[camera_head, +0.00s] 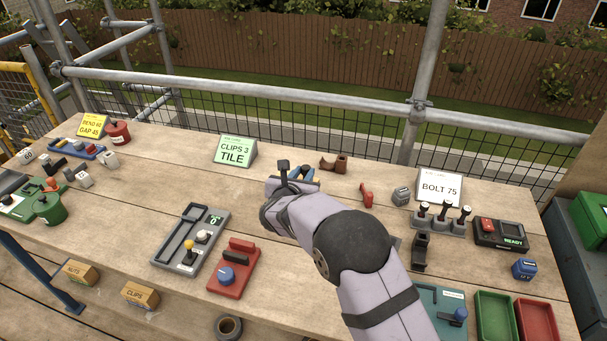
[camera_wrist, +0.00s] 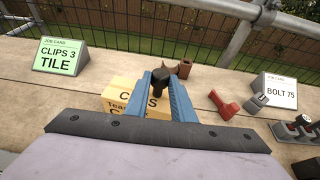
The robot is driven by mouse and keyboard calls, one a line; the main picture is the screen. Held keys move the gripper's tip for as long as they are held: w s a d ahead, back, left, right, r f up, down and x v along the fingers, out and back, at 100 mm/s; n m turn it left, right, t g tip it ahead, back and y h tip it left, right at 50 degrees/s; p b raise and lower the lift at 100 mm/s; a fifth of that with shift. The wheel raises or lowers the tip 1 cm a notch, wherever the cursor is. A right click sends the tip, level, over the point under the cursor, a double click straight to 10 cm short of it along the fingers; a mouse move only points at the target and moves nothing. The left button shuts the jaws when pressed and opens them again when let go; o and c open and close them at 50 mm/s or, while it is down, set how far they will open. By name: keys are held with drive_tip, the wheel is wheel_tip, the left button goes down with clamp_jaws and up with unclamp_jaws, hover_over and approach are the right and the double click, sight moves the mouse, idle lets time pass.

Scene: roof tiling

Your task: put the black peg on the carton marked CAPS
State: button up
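The black peg (camera_wrist: 160,78) is between the tips of my gripper's blue fingers (camera_wrist: 161,84) in the wrist view. The fingers close in on it from both sides, and its lower end is hidden. The tan carton (camera_wrist: 121,92) marked CAPS is below and just left of the peg, partly covered by the fingers. I cannot tell if the peg touches the carton. In the head view my gripper (camera_head: 306,174) is near the middle back of the bench, and my arm hides most of the carton and peg.
A green CLIPS 3 TILE card (camera_head: 236,151) stands left of my gripper, and a BOLT 75 card (camera_head: 437,187) stands right. Brown pieces (camera_head: 335,163) and a red part (camera_head: 366,195) lie nearby. CLIPS (camera_head: 140,295) and NUTS (camera_head: 80,273) cartons are at the front left.

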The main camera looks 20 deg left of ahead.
drive_tip(key=o, duration=0.4)
drive_tip(key=shift+r+p, duration=0.2)
drive_tip(key=shift+p, duration=0.1)
drive_tip(key=b+v, duration=0.3)
drive_tip(key=v, duration=0.9)
